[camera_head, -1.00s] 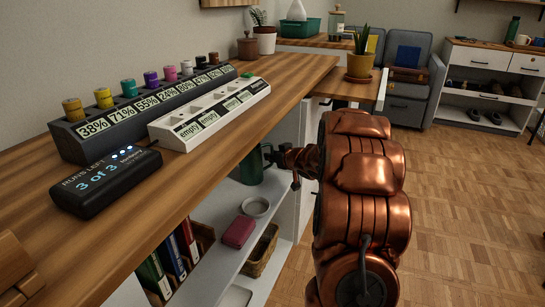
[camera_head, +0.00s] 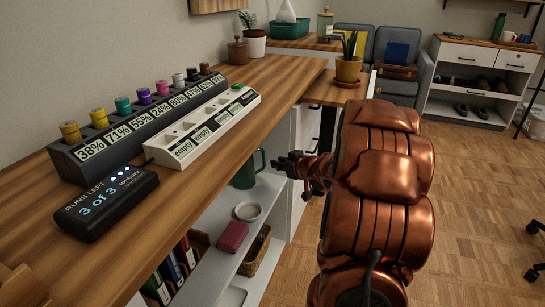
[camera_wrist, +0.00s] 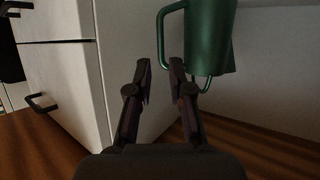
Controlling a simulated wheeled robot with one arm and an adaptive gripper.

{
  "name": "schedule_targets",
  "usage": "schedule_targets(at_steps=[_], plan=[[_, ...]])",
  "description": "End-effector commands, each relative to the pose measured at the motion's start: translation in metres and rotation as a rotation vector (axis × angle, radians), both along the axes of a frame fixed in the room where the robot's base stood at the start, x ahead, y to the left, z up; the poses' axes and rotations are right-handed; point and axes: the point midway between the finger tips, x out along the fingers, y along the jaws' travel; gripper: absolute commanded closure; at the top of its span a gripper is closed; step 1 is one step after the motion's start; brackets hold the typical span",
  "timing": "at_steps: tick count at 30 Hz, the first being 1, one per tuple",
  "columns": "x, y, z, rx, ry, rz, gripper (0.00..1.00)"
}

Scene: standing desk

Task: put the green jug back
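The green jug (camera_head: 246,170) stands upright on the upper shelf under the desk, beside the white side panel. In the wrist view the jug (camera_wrist: 212,38) is at the top right, its handle pointing left. My gripper (camera_head: 280,164) is to the right of the jug in the head view, apart from it. In the wrist view my gripper (camera_wrist: 160,72) shows its two fingers parted with nothing between them, the tips just below and left of the handle.
The shelf also holds a grey bowl (camera_head: 248,211) and a pink box (camera_head: 232,237). The desktop (camera_head: 150,215) above carries a black rack (camera_head: 120,130), a white rack (camera_head: 205,125) and a black display box (camera_head: 105,203). Open floor (camera_head: 480,200) lies to the right.

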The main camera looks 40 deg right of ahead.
Motion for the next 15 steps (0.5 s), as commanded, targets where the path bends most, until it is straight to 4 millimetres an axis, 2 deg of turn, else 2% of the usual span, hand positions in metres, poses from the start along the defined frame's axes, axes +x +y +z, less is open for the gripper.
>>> schedule_targets(at_steps=[6, 15], plan=[[-0.015, 0.002, 0.008, 0.000, -0.002, 0.001, 0.80], [-0.016, 0.002, 0.007, -0.001, -0.002, 0.001, 0.80]])
